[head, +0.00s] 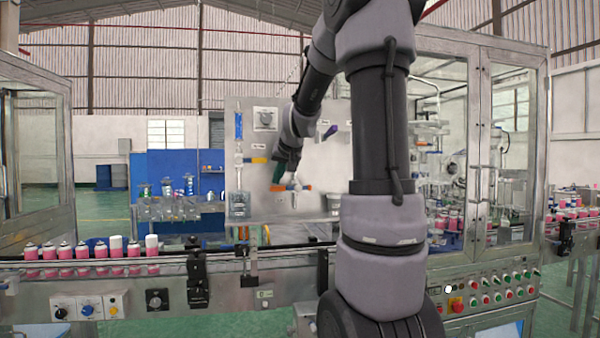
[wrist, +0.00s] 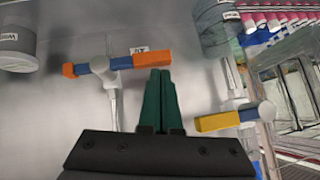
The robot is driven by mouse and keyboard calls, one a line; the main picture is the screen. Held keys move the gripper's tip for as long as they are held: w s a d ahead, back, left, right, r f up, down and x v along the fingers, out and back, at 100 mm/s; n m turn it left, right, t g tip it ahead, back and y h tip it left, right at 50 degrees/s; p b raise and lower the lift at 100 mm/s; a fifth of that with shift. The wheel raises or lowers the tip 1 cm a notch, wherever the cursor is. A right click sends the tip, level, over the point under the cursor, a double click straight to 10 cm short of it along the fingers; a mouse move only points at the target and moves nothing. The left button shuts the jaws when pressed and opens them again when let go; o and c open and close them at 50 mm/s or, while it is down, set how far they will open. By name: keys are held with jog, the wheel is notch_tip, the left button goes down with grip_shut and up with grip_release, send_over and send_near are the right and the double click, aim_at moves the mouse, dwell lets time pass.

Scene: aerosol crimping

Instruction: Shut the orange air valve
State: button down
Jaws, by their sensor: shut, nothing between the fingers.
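The orange air valve (head: 305,188) is on the upright panel in the head view, its handle lying across a pale vertical pipe. In the wrist view the handle (wrist: 151,57) has orange ends, blue inner parts and a pale round hub, with a small label beside it that appears upside down. My gripper (head: 277,181) has green fingers and is just left of the valve's hub. In the wrist view my gripper (wrist: 160,72) is shut and empty, its tips right by one orange end of the handle. I cannot tell whether they touch it.
A yellow-handled valve (wrist: 218,121) is close to my fingers and also shows in the head view (head: 258,160). A purple handle (head: 330,132) sits higher on the panel (head: 310,155). A conveyor with pink cans (head: 80,270) runs in front, below the panel.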

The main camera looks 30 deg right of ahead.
jog(key=s+a+r, duration=0.2)
jog(key=s+r, duration=0.4)
jog(key=r, duration=0.4)
jog(key=shift+s+r, duration=0.35)
jog(key=shift+s, duration=0.05)
jog(key=s+a+f, duration=0.4)
jog(key=s, duration=0.3)
jog(key=s+a+f+g+y, duration=0.1)
jog(key=s+a+f, duration=0.3)
jog(key=s, duration=0.4)
jog(key=s+a+f+g+y, duration=0.1)
jog(key=s+a+f, duration=0.4)
jog(key=s, duration=0.2)
jog(key=shift+s, duration=0.35)
